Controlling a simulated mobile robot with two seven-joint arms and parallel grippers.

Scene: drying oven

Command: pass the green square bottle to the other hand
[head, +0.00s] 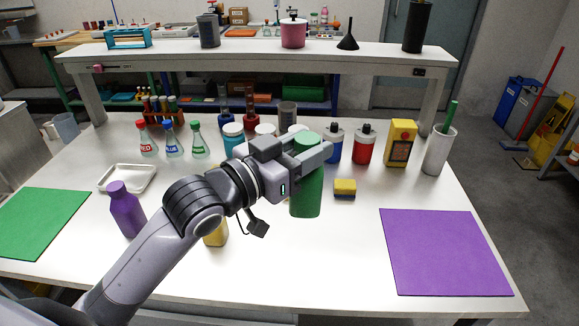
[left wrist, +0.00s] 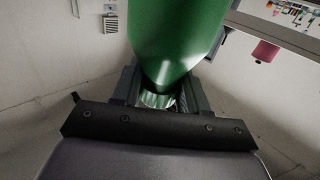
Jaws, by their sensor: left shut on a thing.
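The green square bottle (head: 306,196) is upright in the head view, near the middle of the table. My left gripper (head: 310,152) is shut on its upper part, reaching in from the left. In the left wrist view the green bottle (left wrist: 178,35) fills the top middle, between the fingers of my left gripper (left wrist: 158,98). Whether the bottle's base touches the table is hard to tell. My right gripper is in neither view.
A purple mat (head: 445,252) lies at the right and a green mat (head: 40,222) at the left. A purple bottle (head: 126,208) and a yellow-and-blue sponge (head: 345,189) stand nearby. Flasks, jars and a yellow box (head: 400,143) line the back. The table's front middle is clear.

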